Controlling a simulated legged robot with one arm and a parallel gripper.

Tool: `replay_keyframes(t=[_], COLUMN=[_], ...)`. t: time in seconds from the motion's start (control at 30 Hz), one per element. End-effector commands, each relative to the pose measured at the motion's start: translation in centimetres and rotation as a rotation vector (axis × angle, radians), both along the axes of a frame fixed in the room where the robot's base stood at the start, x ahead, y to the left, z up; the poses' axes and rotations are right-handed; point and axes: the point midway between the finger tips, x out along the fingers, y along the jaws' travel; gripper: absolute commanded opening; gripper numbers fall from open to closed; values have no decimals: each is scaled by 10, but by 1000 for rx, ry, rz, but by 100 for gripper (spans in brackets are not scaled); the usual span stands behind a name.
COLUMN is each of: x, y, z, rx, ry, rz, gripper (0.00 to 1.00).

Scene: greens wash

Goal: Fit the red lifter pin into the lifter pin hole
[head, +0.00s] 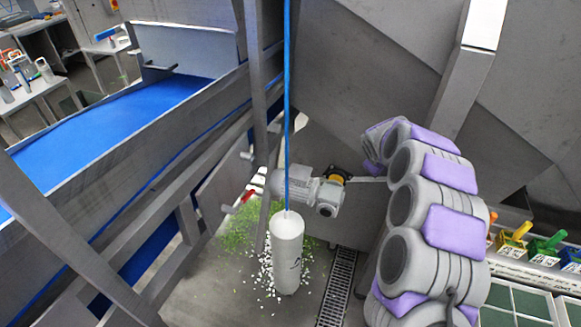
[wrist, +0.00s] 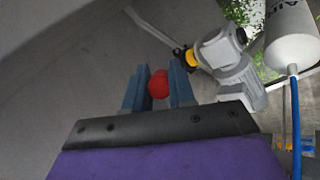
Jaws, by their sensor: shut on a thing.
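In the wrist view my gripper (wrist: 159,88) has its two blue-grey fingers shut on the red lifter pin (wrist: 158,84). Only the pin's rounded red end shows between the fingers; the rest of it is hidden. In the head view my grey and purple arm fills the right side, and the gripper and held pin are hidden behind it. I cannot make out the lifter pin hole in either view. A small red piece (head: 248,195) shows on a metal lever at the frame in the head view; I cannot tell what it is.
A grey motor (head: 318,192) with a yellow collar and a thin shaft stands left of my arm; it also shows in the wrist view (wrist: 228,55). A white cylinder (head: 288,254) hangs from a blue line. A blue conveyor (head: 110,130) runs at left. Green scraps litter the floor.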

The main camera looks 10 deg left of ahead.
Motion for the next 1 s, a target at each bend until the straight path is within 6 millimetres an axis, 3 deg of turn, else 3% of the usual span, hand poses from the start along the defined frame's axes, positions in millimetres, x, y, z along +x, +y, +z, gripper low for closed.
replay_keyframes(t=[0.2,0.53,0.77,1.0], x=[8,6,-3,-28], y=[32,84,112,153], z=[12,18,26,36], rx=[59,123,190,307], ry=[-151,-269,-341,-431], rz=[215,408,537,730], gripper=[0,0,0,0])
